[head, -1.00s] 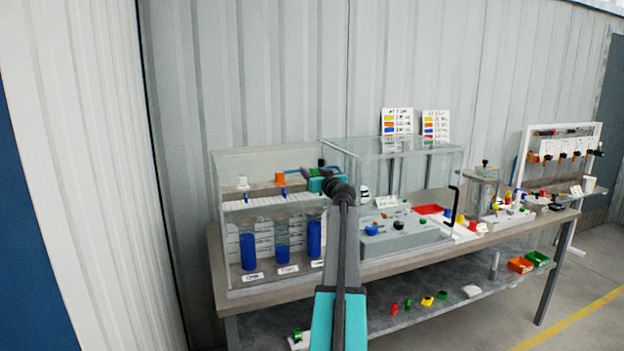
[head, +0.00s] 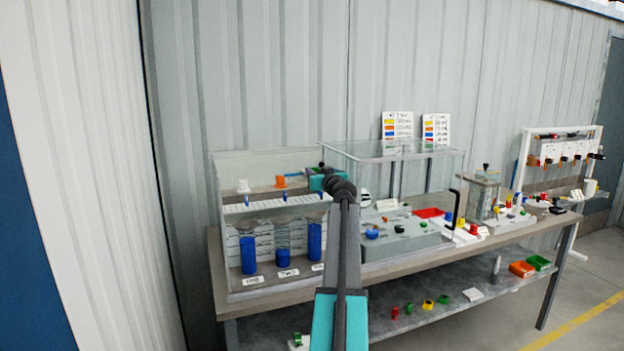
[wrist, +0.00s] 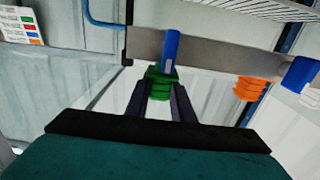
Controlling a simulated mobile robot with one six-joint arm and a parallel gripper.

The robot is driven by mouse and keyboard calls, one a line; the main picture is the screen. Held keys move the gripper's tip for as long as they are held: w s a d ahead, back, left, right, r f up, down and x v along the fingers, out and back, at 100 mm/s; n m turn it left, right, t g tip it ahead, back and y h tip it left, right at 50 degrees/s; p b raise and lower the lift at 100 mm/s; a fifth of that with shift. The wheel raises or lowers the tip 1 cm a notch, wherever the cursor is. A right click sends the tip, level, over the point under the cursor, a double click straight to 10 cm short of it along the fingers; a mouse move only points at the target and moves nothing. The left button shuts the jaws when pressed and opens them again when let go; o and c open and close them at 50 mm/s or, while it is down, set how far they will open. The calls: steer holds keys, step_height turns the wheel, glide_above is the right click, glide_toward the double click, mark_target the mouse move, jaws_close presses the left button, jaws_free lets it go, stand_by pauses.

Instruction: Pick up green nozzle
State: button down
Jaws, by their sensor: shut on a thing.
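The green nozzle (wrist: 158,85) is a ribbed green piece between my gripper's two dark fingers (wrist: 160,98) in the wrist view. My gripper is shut on it. A blue upright part (wrist: 171,50) shows right beyond the nozzle; I cannot tell whether they touch. In the head view the teal end of my gripper (head: 318,180) is at the upper right of the clear tank rack, and a bit of the green nozzle (head: 321,165) shows there. My arm hides part of this spot.
An orange nozzle (wrist: 258,87) and another blue part (wrist: 300,74) are to the right in the wrist view. The orange nozzle (head: 281,181) and a white one (head: 243,186) stand on the rack in the head view. A clear-walled case (head: 400,152) is close on the right.

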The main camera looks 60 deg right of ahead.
steer(key=shift+r, duration=0.7)
steer(key=shift+s+a+r+b, duration=0.1)
steer(key=shift+s+r+b, duration=0.1)
steer(key=shift+b, duration=0.1)
steer(key=d+r+b+v, duration=0.1)
steer(key=b+v, duration=0.2)
steer(key=v, duration=1.2)
steer(key=shift+s+r, duration=0.25)
steer(key=shift+s, duration=0.35)
steer(key=shift+a, duration=0.15)
steer(key=shift+s, duration=0.1)
